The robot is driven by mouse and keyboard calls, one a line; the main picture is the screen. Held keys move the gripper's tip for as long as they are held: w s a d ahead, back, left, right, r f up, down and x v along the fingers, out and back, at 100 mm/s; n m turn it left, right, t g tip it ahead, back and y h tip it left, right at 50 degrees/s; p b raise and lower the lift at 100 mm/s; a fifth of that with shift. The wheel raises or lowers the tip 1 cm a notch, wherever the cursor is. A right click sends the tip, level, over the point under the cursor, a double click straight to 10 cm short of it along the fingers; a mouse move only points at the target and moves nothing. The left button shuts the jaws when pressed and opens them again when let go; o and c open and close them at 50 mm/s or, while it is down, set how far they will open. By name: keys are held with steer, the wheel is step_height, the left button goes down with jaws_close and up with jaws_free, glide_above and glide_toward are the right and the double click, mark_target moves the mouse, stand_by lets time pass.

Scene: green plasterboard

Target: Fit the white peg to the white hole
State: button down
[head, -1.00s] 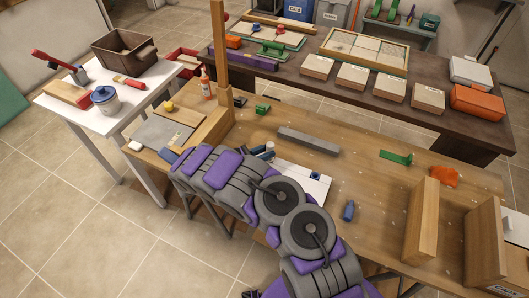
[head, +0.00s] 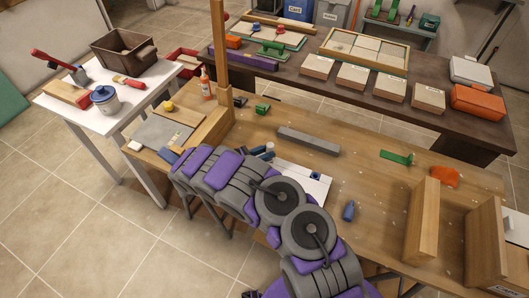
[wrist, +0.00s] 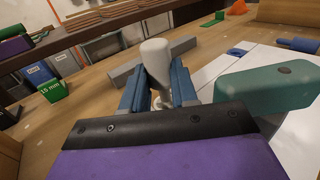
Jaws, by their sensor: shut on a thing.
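In the wrist view my gripper (wrist: 158,88) has blue fingers shut on the white peg (wrist: 156,62). The peg stands roughly upright between the fingers, its rounded end upward; its lower part is partly hidden by the fingers. The white board (wrist: 218,67) lies to the right of the gripper, with a round blue feature (wrist: 237,52) on it. The board also shows in the head view (head: 318,189), beyond my arm. I cannot make out a white hole in either view. Whether the peg touches the board cannot be told.
A blue peg (head: 349,210) lies right of the board. A grey bar (head: 308,141) lies behind it. A teal block (wrist: 268,88) is close on the gripper's right in the wrist view. A green "15 mm" block (wrist: 53,89) is left. Wooden uprights (head: 422,220) stand at the right.

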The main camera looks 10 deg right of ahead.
steer(key=shift+r, duration=0.2)
stand_by(0.3)
steer(key=shift+w, duration=0.15)
stand_by(1.7)
steer(key=shift+f+b, duration=0.35)
steer(key=shift+r, duration=0.35)
step_height(320, 180, up, 15)
steer(key=d+n+t+y, duration=0.2)
steer(key=n+t+y, duration=0.1)
steer(key=t, duration=0.3)
steer(key=shift+n, duration=0.8)
